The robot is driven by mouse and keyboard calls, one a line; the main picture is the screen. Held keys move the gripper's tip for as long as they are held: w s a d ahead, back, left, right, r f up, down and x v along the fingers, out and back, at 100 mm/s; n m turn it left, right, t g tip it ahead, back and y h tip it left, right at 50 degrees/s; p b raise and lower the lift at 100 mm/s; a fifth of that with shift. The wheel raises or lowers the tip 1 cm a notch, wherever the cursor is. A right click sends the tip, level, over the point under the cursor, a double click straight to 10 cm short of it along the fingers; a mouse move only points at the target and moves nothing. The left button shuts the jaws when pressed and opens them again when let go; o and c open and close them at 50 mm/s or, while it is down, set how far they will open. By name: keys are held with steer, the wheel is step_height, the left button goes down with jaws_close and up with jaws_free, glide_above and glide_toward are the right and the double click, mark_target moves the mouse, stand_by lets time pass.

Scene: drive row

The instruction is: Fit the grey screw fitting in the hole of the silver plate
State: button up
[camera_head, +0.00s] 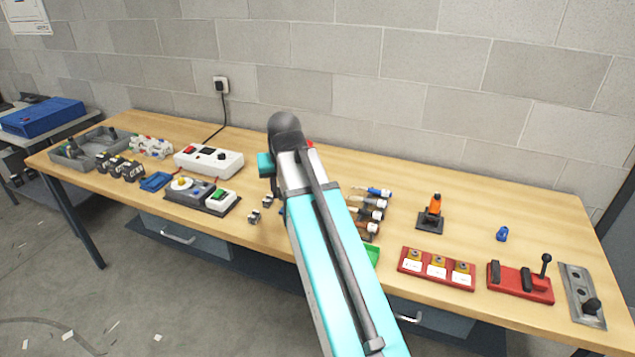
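The silver plate (576,283) lies flat at the far right end of the table, near the front edge. It has round holes along it, and a dark knob-like piece (592,306) stands at its near end. Two small grey metal pieces, one nearer (254,216) and one farther (267,201), lie on the table just left of my arm. They are too small to tell whether either is the grey screw fitting. My gripper is hidden behind my own arm, which crosses the middle of the view, so its fingers and anything in them do not show.
A white power box (209,161) and grey tray (68,155) are left.

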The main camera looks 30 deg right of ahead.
steer(key=s+a+n+y, duration=0.1)
steer(key=s+a+n, duration=0.2)
steer(key=a, duration=0.9)
steer(key=shift+a+r+b, duration=0.25)
steer(key=shift+a+b, duration=0.05)
steer(key=shift+a, duration=0.1)
